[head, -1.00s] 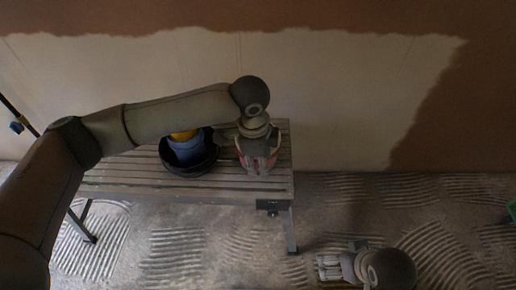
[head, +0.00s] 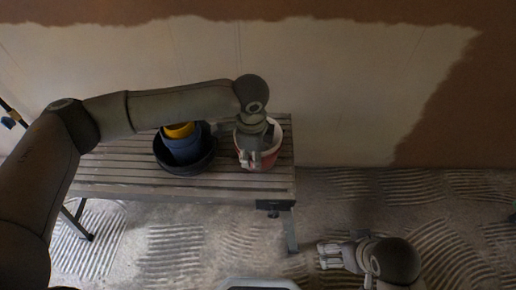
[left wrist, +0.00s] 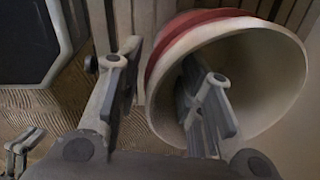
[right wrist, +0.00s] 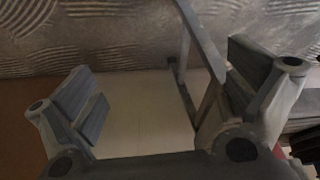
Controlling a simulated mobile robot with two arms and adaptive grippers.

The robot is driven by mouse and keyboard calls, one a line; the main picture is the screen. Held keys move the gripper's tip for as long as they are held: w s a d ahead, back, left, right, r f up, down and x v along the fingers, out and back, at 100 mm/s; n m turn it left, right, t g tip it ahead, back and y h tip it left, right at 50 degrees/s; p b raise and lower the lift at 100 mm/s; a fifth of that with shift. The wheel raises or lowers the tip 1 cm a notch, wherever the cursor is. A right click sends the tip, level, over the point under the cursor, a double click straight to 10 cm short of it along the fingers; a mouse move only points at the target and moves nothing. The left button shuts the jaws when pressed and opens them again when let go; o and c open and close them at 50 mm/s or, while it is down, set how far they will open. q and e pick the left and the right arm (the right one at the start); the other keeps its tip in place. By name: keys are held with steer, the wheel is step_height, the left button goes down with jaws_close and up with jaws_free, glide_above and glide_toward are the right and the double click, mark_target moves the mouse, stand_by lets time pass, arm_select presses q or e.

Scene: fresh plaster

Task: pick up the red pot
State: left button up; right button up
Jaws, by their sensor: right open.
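The red pot (head: 271,161) stands at the right end of the slatted bench, red outside with a pale rim and inside. In the left wrist view the pot (left wrist: 255,85) shows its open mouth and a red band. My left gripper (head: 251,160) is down at the pot's front left side. In the left wrist view my left gripper (left wrist: 165,85) has one finger inside the mouth and the other outside, with the wall between them; the jaws look apart. My right gripper (right wrist: 160,100) is open and empty, low over the floor at the right.
A black bowl (head: 184,170) with a blue pot (head: 183,149) and a yellow pot (head: 179,130) nested in it stands left of the red pot on the bench (head: 120,178). A plastered wall (head: 340,100) rises behind. The bench's front strip is clear.

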arm_select(q)
step_height(320, 180, down, 5)
steer(key=shift+w+r+b, duration=0.1)
steer(key=shift+w+b, duration=0.05)
steer(key=shift+b, duration=0.85)
steer(key=shift+f, duration=0.2)
arm_select(e)
steer(key=w+a+r+t+y, duration=0.1)
steer(key=w+a+r+t, duration=0.2)
steer(key=w, duration=0.7)
steer(key=r+t, duration=0.1)
steer(key=t, duration=0.1)
steer(key=shift+a+t, duration=0.15)
steer(key=shift+t, duration=0.25)
steer(key=shift+w+r, duration=0.1)
arm_select(q)
jaws_close()
